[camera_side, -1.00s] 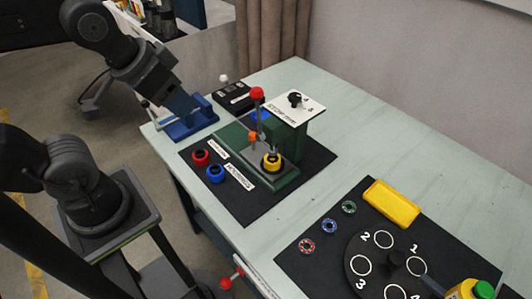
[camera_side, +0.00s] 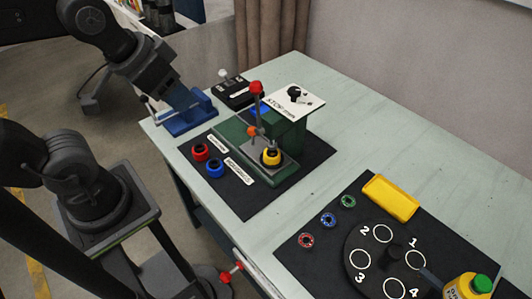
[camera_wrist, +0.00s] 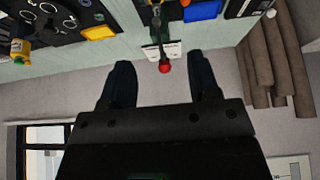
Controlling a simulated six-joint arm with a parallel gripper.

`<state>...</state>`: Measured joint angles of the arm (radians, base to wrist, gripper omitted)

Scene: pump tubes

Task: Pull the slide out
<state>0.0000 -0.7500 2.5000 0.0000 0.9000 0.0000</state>
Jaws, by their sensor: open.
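A green press (camera_side: 228,139) stands on the dark mat, with a grey plate (camera_side: 287,167) low on its front that looks like the slide. A yellow ring-shaped part (camera_side: 271,157) sits on the plate. A lever with a red ball (camera_side: 256,87) rises above the press. The red ball also shows in the wrist view (camera_wrist: 165,67), beyond my fingertips. My gripper (camera_wrist: 161,78) is open and empty, its two dark fingers wide apart. In the side view my gripper (camera_side: 183,100) overlaps the blue vise, left of and apart from the press.
A blue vise (camera_side: 190,123) stands at the table's left corner, near a black box (camera_side: 233,92). A red ring (camera_side: 200,152) and a blue ring (camera_side: 215,168) lie left of the press. A numbered disc (camera_side: 392,260) and yellow tray (camera_side: 391,198) are at right. The table's back right is clear.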

